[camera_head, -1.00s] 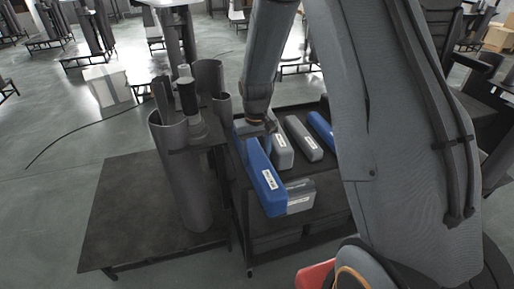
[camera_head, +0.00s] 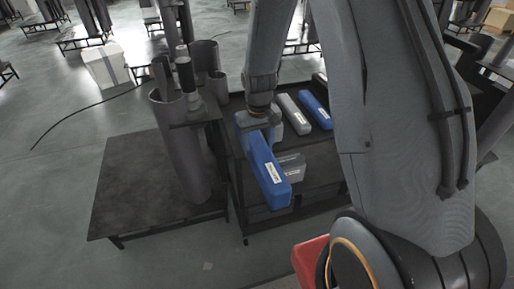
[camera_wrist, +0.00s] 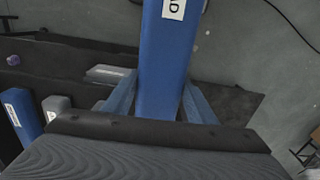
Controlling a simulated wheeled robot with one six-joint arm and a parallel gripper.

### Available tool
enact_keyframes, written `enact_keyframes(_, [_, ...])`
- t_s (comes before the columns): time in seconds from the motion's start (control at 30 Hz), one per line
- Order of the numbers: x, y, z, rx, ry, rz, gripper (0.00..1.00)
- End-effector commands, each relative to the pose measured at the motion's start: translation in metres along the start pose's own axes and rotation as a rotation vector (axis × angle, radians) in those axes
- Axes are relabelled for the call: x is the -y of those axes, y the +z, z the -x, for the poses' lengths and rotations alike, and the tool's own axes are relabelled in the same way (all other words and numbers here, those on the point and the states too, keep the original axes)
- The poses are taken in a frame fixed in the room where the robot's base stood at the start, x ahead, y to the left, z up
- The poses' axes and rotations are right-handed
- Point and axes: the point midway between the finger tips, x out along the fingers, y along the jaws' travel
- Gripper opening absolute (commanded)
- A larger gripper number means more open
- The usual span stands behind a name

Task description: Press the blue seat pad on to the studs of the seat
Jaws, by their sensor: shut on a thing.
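My gripper (camera_head: 256,122) is shut on a long blue pad (camera_head: 268,178) with a white label. It holds the pad tilted above the dark rack, with the labelled end toward the camera. In the wrist view the blue pad (camera_wrist: 165,62) runs up between the two blue-grey fingers (camera_wrist: 160,100). A small dark plate (camera_head: 205,112) sits high on the grey column (camera_head: 182,165), left of the held pad and apart from it. I cannot tell whether this plate is the seat, and no studs can be made out.
The dark rack (camera_head: 310,190) carries grey pads (camera_head: 291,113) and another blue pad (camera_head: 316,110); these also show in the wrist view (camera_wrist: 20,112). The column stands on a low dark platform (camera_head: 125,190) with bare room. A red part (camera_head: 308,262) is at the bottom.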

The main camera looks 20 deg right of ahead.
Motion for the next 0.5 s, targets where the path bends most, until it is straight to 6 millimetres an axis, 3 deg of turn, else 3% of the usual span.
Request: enact_keyframes(0.5, [0.002, -0.001, 0.037, -0.003, 0.000, 0.004, 0.11])
